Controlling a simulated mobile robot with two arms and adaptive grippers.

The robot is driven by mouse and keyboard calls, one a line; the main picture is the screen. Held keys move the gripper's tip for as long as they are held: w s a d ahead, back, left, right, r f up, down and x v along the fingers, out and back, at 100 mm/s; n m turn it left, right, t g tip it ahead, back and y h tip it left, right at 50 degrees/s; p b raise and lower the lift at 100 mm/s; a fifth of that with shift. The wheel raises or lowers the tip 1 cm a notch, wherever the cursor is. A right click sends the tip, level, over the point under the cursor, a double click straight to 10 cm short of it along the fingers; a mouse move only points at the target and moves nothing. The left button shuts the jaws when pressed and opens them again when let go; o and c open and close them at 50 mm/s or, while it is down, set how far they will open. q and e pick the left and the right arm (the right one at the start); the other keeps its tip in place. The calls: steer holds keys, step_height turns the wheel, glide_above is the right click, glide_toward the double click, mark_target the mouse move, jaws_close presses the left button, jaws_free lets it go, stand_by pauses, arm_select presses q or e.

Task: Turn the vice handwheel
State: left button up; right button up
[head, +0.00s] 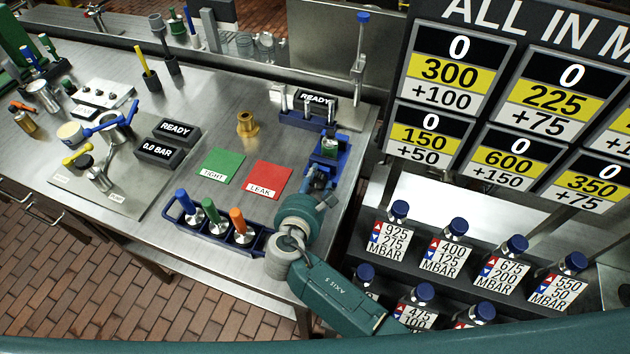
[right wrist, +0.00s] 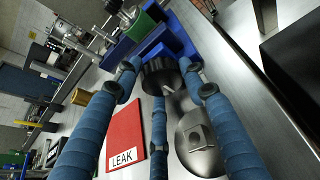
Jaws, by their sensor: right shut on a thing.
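The blue vice (head: 327,152) stands near the right end of the steel bench. A green and silver part (head: 330,144) sits in its jaws. In the right wrist view the vice (right wrist: 178,38) is at the top, with its dark round handwheel (right wrist: 157,78) facing me. My right gripper (head: 318,188) is at the near end of the vice. In the right wrist view, the blue-sleeved fingers of this gripper (right wrist: 158,72) are closed around the handwheel, fingertips at its rim. In the head view my wrist mostly hides the handwheel. My left gripper is not in view.
A red LEAK mat (head: 270,179) and a green TIGHT mat (head: 222,165) lie left of the vice. A blue rack (head: 257,244) with colored-handled tools stands close beside my right wrist. A brass fitting (head: 247,124) stands behind the mats. Blue-capped bottles (head: 456,227) stand on the right.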

steer(key=shift+d+m+t+y+b, duration=0.3)
steer(key=shift+m+y+b, duration=0.15)
steer(key=shift+m, duration=0.35)
steer(key=shift+w+m+b, duration=0.1)
steer(key=shift+m+b, duration=0.2)
steer(key=shift+r+t, duration=0.15)
steer(key=shift+t, duration=0.15)
steer(key=shift+r, duration=0.1)
steer(key=o, duration=1.1)
steer(key=shift+d, duration=0.2)
